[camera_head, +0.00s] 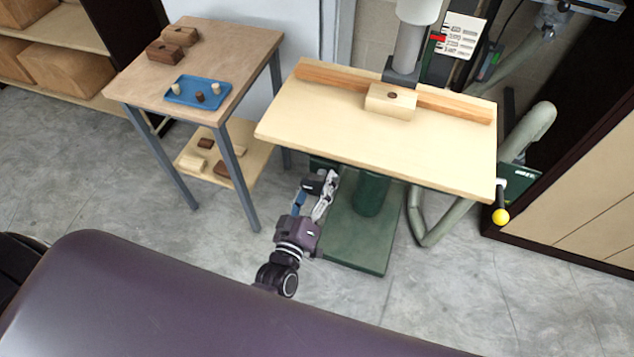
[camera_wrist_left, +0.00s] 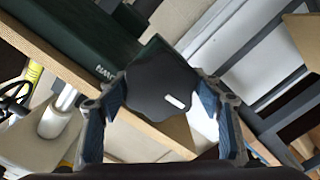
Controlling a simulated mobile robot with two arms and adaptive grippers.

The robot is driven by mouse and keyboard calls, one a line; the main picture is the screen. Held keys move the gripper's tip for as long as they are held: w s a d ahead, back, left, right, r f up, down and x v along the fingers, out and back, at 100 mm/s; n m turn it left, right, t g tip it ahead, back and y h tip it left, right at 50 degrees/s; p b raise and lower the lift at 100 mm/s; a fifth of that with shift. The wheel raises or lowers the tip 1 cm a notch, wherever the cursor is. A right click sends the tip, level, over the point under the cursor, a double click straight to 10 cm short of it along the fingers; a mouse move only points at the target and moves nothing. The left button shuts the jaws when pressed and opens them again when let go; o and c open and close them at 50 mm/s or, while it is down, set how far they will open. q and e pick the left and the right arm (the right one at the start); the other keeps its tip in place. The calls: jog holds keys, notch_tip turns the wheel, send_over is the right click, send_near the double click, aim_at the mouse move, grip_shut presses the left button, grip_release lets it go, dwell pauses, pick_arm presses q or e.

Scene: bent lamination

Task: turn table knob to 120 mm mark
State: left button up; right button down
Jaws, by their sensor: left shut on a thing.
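In the left wrist view a black lobed knob (camera_wrist_left: 165,100) with a short white mark fills the space between my left gripper's (camera_wrist_left: 165,125) blue-padded fingers. The fingers are shut on it from both sides. In the head view my left gripper (camera_head: 318,192) is below the front left edge of the drill press table (camera_head: 300,130), and it hides most of the knob. The wooden table top is level, with a fence along its back. No millimetre scale can be read in either view. My right gripper is not in view.
A wooden block (camera_head: 391,101) sits against the fence under the spindle. A yellow-knobbed lever (camera_head: 501,216) sticks out at the table's right. A side table (camera_head: 140,85) with a blue tray (camera_head: 198,91) stands at the left. The floor between is clear.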

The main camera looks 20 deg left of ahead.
pick_arm(q)
jog(key=shift+w+d+r, duration=0.1)
jog(key=shift+w+r, duration=0.05)
jog(key=shift+r, duration=0.3)
jog(key=shift+w+d+r, duration=0.1)
jog(key=shift+r, duration=0.3)
jog(key=o, duration=1)
jog(key=shift+c, duration=0.2)
jog(key=shift+o, duration=0.8)
jog(key=shift+s+d+f, duration=0.15)
jog(key=shift+s+f, duration=0.15)
jog(key=shift+s+f, duration=0.1)
jog(key=shift+s, duration=0.15)
jog(key=s, duration=1.1)
jog(key=shift+s+a, duration=0.2)
jog(key=shift+a, duration=0.1)
